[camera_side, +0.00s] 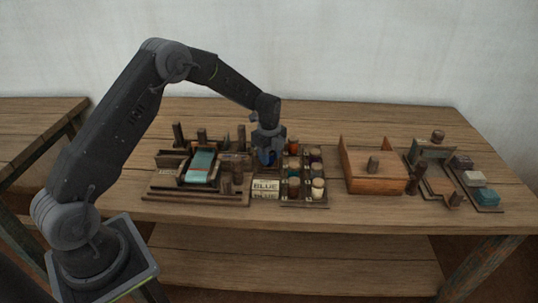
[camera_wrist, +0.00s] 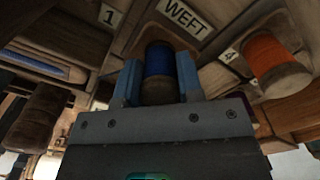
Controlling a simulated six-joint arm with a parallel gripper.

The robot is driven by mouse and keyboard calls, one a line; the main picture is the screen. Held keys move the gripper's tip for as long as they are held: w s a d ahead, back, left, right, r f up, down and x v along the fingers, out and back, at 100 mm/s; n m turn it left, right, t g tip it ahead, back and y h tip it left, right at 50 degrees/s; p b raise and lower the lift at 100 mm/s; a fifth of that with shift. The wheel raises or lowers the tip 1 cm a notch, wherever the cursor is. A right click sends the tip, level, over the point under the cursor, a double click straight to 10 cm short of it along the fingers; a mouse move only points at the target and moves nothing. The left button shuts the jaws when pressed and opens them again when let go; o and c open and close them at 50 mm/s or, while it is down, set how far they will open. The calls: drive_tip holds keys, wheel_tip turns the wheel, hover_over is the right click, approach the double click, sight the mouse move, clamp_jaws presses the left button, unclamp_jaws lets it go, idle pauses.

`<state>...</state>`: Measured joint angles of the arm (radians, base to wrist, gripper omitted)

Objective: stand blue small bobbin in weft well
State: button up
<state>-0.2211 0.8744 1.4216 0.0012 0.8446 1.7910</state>
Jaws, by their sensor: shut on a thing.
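My gripper (camera_side: 267,154) is low over the loom area, left of the bobbin rack. In the wrist view its two blue fingers (camera_wrist: 160,83) are shut on the blue small bobbin (camera_wrist: 160,62), one on each side. The bobbin shows blue thread and a brown wooden end. In the side view only a little blue (camera_side: 265,158) shows between the fingers. A WEFT label (camera_wrist: 187,16) is on the wood just beyond the bobbin.
An orange bobbin (camera_wrist: 272,62) stands close to the right, near a label 4 (camera_wrist: 227,56). A label 1 (camera_wrist: 109,15) is at the left. The bobbin rack (camera_side: 318,205), BLUE cards (camera_side: 265,186) and wooden box (camera_side: 376,185) stand on the table (camera_side: 440,212).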

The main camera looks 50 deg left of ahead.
drive_tip(key=o, duration=0.9)
drive_tip(key=s+d+r+n+t, duration=0.1)
drive_tip(key=s+d+r+n, duration=0.15)
drive_tip(key=r, duration=0.75)
drive_tip(key=s+d+r+n, duration=0.1)
drive_tip(key=s+r, duration=0.2)
drive_tip(key=r, duration=0.7)
drive_tip(key=s+d+r+n+t, duration=0.2)
drive_tip(key=s+d+r+n, duration=0.15)
drive_tip(key=s, duration=0.45)
drive_tip(key=s+d+r+n+t, duration=0.1)
drive_tip(key=s+d+r+n, duration=0.3)
drive_tip(key=s, duration=0.4)
drive_tip(key=s+f+n+t, duration=0.1)
drive_tip(key=s+f+n, duration=0.1)
drive_tip(key=s+n, duration=0.5)
drive_tip(key=shift+s+d+f+t, duration=0.15)
drive_tip(key=shift+s+d+t, duration=0.15)
drive_tip(key=shift+s, duration=1.3)
